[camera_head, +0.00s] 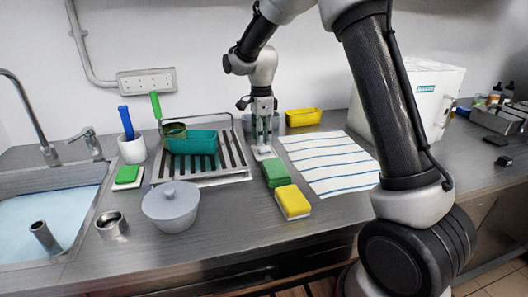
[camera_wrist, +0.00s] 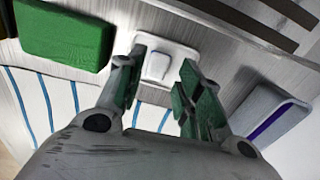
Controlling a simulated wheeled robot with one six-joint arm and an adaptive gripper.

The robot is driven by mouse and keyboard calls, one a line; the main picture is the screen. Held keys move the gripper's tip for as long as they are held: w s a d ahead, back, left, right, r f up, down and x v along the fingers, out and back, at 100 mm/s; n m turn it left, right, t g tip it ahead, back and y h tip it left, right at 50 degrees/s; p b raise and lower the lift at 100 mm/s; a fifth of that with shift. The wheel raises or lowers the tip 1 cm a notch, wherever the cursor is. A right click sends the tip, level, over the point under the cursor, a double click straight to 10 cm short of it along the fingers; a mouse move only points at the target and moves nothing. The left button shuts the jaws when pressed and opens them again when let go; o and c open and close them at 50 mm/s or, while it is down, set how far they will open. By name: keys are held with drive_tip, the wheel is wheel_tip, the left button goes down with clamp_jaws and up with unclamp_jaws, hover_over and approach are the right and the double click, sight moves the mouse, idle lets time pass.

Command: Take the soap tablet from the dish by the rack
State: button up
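My gripper (camera_head: 263,140) points down at the right end of the draining rack (camera_head: 205,182). A small white dish (camera_head: 262,155) is on the counter just below its fingertips. In the wrist view, the white soap tablet (camera_wrist: 157,66) sits on the pale dish (camera_wrist: 184,53). The open gripper (camera_wrist: 163,62) has one finger on each side of the tablet, with gaps visible between. I cannot tell whether the fingertips have reached the tablet's height. In the head view the tablet is hard to make out among the fingers.
A green block (camera_head: 276,173) and a yellow sponge (camera_head: 293,202) lie close in front of the dish. A striped towel (camera_head: 330,160) is to the right, a yellow tub (camera_head: 303,117) behind. The rack holds a teal basin (camera_head: 194,143). A lidded grey pot (camera_head: 171,207) stands in front.

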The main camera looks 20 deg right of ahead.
sight(263, 148)
drive_tip(key=f, duration=0.4)
drive_tip(key=shift+d+f, duration=0.2)
drive_tip(key=c, duration=0.6)
